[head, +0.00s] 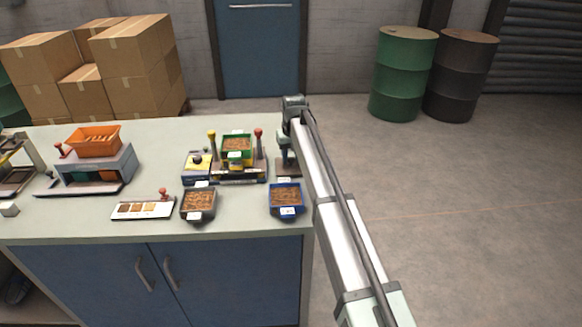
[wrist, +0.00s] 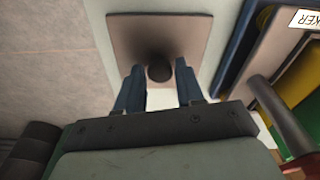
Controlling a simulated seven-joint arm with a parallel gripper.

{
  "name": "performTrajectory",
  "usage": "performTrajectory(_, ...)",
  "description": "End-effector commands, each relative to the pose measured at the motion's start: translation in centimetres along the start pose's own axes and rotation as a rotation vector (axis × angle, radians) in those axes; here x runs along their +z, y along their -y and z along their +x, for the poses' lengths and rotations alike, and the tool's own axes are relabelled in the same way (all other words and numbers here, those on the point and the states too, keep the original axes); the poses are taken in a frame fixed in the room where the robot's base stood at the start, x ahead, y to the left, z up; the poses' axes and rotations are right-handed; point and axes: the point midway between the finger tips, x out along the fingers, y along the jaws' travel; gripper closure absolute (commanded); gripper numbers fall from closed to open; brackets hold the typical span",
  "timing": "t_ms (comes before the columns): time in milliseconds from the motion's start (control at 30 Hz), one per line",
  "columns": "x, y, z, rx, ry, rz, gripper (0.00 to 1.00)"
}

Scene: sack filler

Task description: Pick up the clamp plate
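The clamp plate (wrist: 190,32) is a flat, square, pinkish-brown plate with a dark round knob (wrist: 160,73) standing up from its middle. In the head view the plate (head: 289,172) lies near the right edge of the worktop, partly hidden by my arm. My gripper (wrist: 159,88) is right over it with its two blue fingers open, one to each side of the knob. There are gaps between the knob and both fingers, and the gripper appears empty. In the head view my gripper (head: 286,164) points down at the plate.
Close left of the plate stands a filler with a green bin (head: 237,146) and a red-knobbed lever (head: 259,136). A blue tray of brown pieces (head: 287,198) sits in front. A dark tray (head: 199,203) is further left. The floor lies beyond the right edge.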

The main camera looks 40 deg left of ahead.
Motion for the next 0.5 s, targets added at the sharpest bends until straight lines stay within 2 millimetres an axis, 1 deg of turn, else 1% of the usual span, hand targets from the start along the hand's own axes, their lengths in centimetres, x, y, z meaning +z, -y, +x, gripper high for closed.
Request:
performTrajectory(33, 0.0, 0.0, -0.01, 0.0, 0.0, 0.0, 0.68)
performTrajectory(67, 0.0, 0.0, -0.01, 0.0, 0.0, 0.0, 0.71)
performTrajectory(367, 0.0, 0.0, -0.01, 0.0, 0.0, 0.0, 1.0)
performTrajectory(500, 0.0, 0.0, -0.01, 0.0, 0.0, 0.0, 1.0)
